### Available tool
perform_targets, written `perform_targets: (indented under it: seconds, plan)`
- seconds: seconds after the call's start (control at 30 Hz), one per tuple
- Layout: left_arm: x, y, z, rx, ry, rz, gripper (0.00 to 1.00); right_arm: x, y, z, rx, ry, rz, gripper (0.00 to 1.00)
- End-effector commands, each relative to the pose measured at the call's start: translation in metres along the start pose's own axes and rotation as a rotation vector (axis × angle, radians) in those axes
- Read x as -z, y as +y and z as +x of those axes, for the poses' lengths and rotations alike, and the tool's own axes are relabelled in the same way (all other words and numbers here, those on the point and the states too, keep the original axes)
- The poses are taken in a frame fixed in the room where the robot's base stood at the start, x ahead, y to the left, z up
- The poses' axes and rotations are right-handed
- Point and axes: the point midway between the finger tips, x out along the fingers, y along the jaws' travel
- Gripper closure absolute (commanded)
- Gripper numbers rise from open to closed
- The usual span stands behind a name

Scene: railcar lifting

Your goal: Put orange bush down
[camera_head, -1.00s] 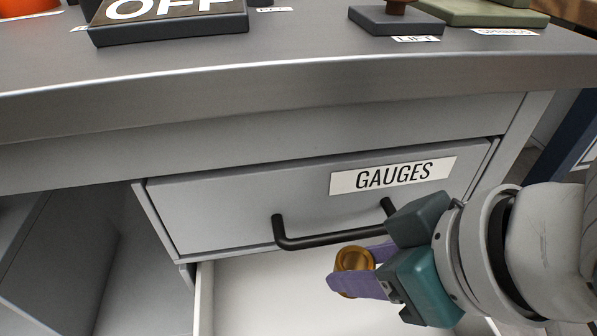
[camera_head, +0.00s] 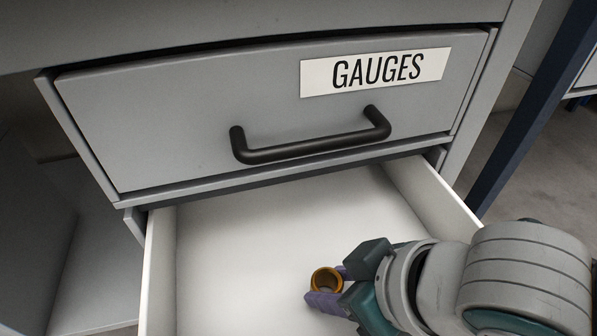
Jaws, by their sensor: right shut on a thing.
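The orange bush (camera_head: 326,280) is a short orange-brown ring with its open end facing up toward me. My right gripper (camera_head: 328,289), with purple fingers, is shut on it. The bush is over the open white drawer (camera_head: 240,240), toward its right front part. I cannot tell whether the bush touches the drawer floor. My left gripper is not in view.
The closed grey drawer labelled GAUGES (camera_head: 200,120) is above the open drawer, with a black handle (camera_head: 310,147) sticking out. The visible floor of the open drawer is empty. A dark blue post (camera_head: 535,105) stands at the right.

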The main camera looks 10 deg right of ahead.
Motion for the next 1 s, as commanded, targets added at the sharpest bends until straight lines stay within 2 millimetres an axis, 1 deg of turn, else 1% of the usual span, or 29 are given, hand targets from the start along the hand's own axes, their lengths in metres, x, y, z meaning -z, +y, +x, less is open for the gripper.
perform_targets:
  seconds: [0.2,0.33,0.37,0.6,0.87,0.93,1.0]
  plan:
    - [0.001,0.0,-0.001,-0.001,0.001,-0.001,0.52,0.002,0.0,-0.001,0.0,0.003,0.0,1.0]
    - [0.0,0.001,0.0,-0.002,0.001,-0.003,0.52,-0.001,0.0,0.003,-0.001,0.002,0.0,1.0]
    - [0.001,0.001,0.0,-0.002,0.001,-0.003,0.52,-0.001,0.0,0.002,-0.001,0.0,0.0,0.52]
    - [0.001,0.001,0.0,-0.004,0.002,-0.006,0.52,-0.001,0.0,0.002,-0.001,0.0,0.0,0.25]
    - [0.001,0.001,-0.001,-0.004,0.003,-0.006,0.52,-0.001,0.0,0.001,-0.001,0.0,0.0,0.24]
    - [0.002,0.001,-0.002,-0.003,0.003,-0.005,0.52,0.002,0.0,-0.002,0.0,0.002,-0.001,0.24]
    - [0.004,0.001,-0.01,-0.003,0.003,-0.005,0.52,0.003,0.0,-0.013,-0.001,0.0,-0.001,0.24]
